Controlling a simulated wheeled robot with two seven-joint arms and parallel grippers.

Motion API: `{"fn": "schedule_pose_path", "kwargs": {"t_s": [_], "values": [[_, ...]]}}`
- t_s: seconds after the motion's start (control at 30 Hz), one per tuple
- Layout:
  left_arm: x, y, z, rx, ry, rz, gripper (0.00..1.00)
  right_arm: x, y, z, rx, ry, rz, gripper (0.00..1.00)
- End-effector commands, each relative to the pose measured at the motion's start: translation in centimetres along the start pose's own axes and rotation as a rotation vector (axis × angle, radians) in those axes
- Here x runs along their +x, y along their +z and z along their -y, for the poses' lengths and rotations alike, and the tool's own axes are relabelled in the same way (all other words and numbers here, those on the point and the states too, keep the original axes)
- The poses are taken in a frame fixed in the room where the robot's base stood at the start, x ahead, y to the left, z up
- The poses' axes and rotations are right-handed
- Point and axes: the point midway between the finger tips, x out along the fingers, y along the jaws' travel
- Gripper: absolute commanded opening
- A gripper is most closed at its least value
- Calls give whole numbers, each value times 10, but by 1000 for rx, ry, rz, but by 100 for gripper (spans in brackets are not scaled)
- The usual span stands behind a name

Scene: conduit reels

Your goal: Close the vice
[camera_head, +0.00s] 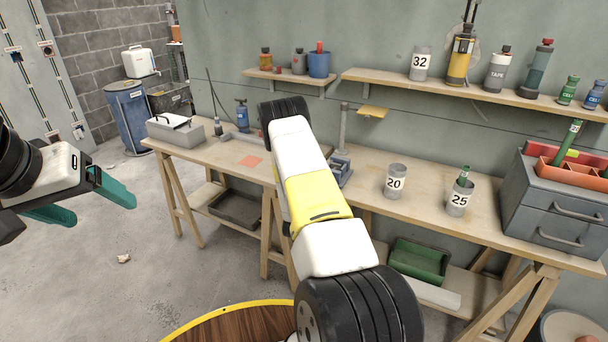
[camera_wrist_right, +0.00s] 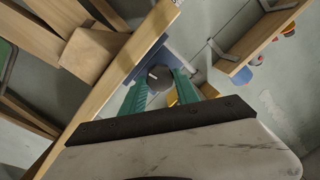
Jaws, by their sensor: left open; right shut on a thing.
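The blue-grey vice (camera_head: 341,172) stands on the workbench, partly hidden behind my right arm in the head view. In the right wrist view, a dark round knob (camera_wrist_right: 160,77) with a pale mark sits between the teal fingers of my right gripper (camera_wrist_right: 160,88), which is shut on it. A blue part of the vice (camera_wrist_right: 147,62) shows just beyond the knob. How far apart the vice jaws are cannot be seen. My left gripper (camera_head: 95,207) is open and empty at the left, over the floor and away from the bench.
The workbench (camera_head: 430,205) carries cups marked 20 (camera_head: 396,181) and 25 (camera_head: 460,197) right of the vice. A grey toolbox (camera_head: 553,217) stands at its right end, a grey case (camera_head: 176,133) at its left. A shelf (camera_head: 480,92) with bottles runs above.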

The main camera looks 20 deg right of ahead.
Motion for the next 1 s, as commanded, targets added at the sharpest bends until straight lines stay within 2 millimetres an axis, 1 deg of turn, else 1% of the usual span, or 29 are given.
{"fn": "schedule_pose_path", "kwargs": {"t_s": [1.0], "values": [[0,0,0,0,0,0,77,0,3,-2,960,-60,-63,0]]}}
